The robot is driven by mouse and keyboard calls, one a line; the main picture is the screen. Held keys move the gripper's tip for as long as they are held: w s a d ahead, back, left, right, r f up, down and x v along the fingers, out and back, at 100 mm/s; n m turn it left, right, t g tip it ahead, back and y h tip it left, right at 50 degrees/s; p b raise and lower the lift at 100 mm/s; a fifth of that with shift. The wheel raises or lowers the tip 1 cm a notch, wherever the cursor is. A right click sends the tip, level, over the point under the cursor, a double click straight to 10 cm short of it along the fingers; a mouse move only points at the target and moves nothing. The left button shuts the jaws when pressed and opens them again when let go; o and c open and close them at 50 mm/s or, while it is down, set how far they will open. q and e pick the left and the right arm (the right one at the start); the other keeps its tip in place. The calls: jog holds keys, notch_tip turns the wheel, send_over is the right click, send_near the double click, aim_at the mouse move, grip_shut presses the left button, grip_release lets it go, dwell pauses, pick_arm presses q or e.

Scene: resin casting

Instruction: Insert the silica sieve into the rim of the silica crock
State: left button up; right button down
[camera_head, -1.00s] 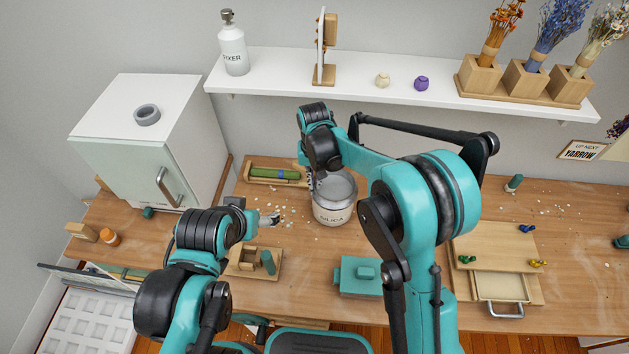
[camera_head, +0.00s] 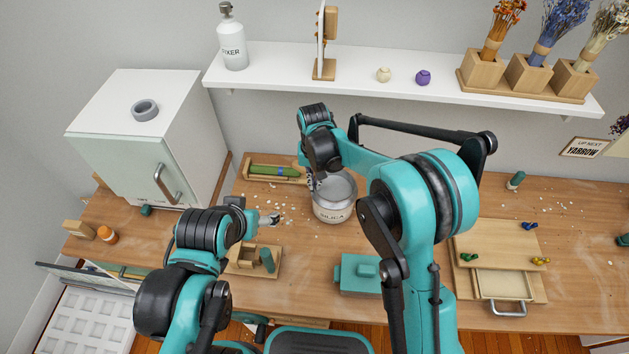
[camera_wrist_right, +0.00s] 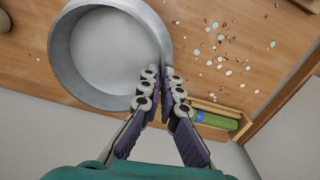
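The silica crock (camera_head: 331,214) is a pale jar with a "SILICA" label, upright in the middle of the bench. A grey ring, which looks like the silica sieve (camera_head: 346,182), is at the crock's mouth; I cannot tell whether it is fully seated. In the right wrist view the sieve (camera_wrist_right: 67,62) is a grey ring around a pale interior. My right gripper (camera_wrist_right: 163,78) is shut on its wall; in the head view the right gripper (camera_head: 314,183) is at the crock's left side. My left gripper (camera_head: 272,219) is left of the crock, its fingers too small to judge.
A wooden holder with a green roll (camera_head: 272,172) lies behind left of the crock. A small wooden tray (camera_head: 243,270) and a teal box (camera_head: 357,274) stand in front. White grains are scattered on the bench. A white cabinet (camera_head: 140,165) is at left, a shelf (camera_head: 300,65) above.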

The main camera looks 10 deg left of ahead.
jog(key=c, duration=1.6)
grip_release()
jog(key=shift+c, duration=0.2)
jog(key=shift+r, duration=0.1)
notch_tip(320, 180, up, 12)
jog(key=s+d+r+t+b, duration=0.1)
jog(key=s+d+r+t, duration=0.1)
jog(key=s+d, duration=0.4)
jog(key=s+d+r+t+b, duration=0.1)
jog(key=s+d+r, duration=0.15)
jog(key=d, duration=0.55)
jog(key=s+d+f+m+t, duration=0.1)
jog(key=s+d+f+t, duration=0.3)
jog(key=s+d, duration=0.5)
jog(key=s+f+b, duration=0.1)
jog(key=s+f, duration=0.1)
jog(key=s, duration=0.1)
jog(key=shift+d, duration=0.4)
